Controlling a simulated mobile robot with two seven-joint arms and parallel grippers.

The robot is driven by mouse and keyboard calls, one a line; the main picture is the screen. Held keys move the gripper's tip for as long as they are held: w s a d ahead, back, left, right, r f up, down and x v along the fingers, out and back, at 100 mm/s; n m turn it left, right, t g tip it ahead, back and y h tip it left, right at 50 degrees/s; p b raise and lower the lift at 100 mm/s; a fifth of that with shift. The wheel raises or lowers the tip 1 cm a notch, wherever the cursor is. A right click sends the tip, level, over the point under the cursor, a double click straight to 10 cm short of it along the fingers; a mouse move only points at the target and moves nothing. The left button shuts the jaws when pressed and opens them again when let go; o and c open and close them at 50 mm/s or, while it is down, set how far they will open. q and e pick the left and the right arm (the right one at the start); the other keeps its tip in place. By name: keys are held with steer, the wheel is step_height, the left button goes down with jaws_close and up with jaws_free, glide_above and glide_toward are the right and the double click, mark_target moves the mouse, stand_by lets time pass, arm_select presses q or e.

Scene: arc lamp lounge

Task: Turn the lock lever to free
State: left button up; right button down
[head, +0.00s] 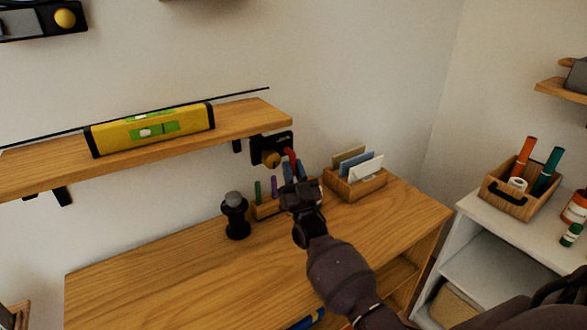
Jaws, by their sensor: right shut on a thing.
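A dark lock plate (284,142) with small pale lettering is on the wall just under the right end of the wooden shelf. A round brass-coloured knob (271,158) sits on its left part. A red lever (290,155) shows at the plate's lower right and runs down to my right gripper (294,172). My right gripper is shut on this lever, and its fingers hide the lever's lower end. The lettering is too small to read, so I cannot tell which setting the lever is at. My left gripper is out of view.
A yellow spirit level (152,129) lies on the wall shelf (245,118). On the desk (180,270) stand a black grinder-like object (235,217), a pen holder (266,209) and a card box (356,184) close around my right gripper. The desk's left part is clear.

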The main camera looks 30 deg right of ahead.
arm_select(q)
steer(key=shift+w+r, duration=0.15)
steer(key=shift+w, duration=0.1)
arm_select(e)
steer(key=c, duration=1.1)
jaws_free()
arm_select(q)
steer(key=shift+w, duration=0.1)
arm_select(e)
steer(key=shift+o, duration=0.2)
steer(key=shift+f, duration=0.1)
arm_select(q)
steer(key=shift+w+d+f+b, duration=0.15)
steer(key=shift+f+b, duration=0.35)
steer(key=shift+b, duration=0.2)
arm_select(e)
steer(key=v, duration=1)
steer(key=shift+s, duration=0.3)
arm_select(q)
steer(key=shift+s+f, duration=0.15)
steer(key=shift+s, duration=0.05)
arm_select(e)
steer(key=shift+a+f, duration=0.1)
steer(key=shift+f, duration=0.05)
